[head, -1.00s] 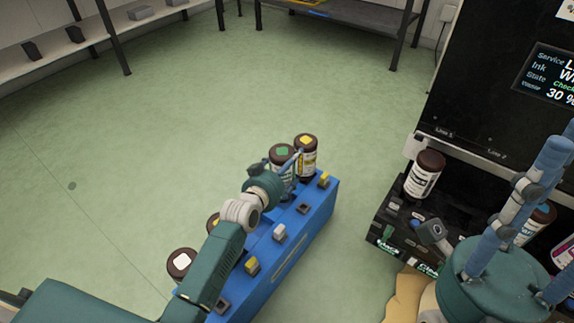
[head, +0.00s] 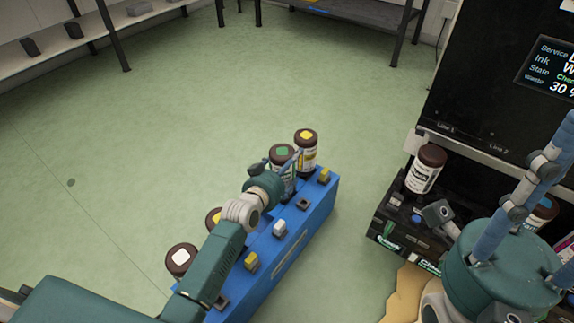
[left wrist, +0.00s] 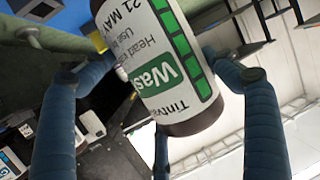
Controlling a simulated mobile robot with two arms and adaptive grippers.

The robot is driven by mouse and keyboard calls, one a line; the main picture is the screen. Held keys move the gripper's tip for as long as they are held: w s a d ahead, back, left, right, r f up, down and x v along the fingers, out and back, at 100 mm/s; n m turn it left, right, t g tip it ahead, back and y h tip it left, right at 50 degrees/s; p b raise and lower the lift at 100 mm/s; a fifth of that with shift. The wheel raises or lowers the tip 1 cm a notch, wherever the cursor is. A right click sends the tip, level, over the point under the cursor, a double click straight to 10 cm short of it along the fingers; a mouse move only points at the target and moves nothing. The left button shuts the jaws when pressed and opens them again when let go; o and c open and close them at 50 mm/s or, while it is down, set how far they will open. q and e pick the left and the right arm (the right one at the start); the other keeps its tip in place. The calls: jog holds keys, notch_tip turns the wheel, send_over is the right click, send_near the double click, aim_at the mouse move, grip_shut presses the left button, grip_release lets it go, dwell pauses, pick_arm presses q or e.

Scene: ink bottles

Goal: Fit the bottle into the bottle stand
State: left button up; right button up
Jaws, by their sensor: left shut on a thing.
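A dark brown bottle with a green square on its cap (head: 282,153) is in my left gripper (head: 283,172) at the far part of the blue bottle stand (head: 312,217). In the left wrist view the bottle (left wrist: 165,75) shows a white label with a green "Was..." patch, and blue fingers lie around it. The bottle looks about upright in the head view. Its base is hidden by the gripper, so I cannot tell whether it sits in its slot. My right gripper (head: 545,205) is at the right, its blue fingers spread and empty.
In the stand, a yellow-capped bottle (head: 307,150) stands close beside the held one; a white-capped bottle (head: 181,260) is at the near end. Another yellow-capped bottle (head: 212,217) is partly hidden by my arm. A brown bottle (head: 426,170) stands on the black machine (head: 480,110).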

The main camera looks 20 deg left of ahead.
pick_arm(q)
jog(key=shift+f+b, duration=0.45)
jog(key=shift+f, duration=0.45)
jog(key=shift+f, duration=0.3)
dwell(0.3)
jog(key=o, duration=1.5)
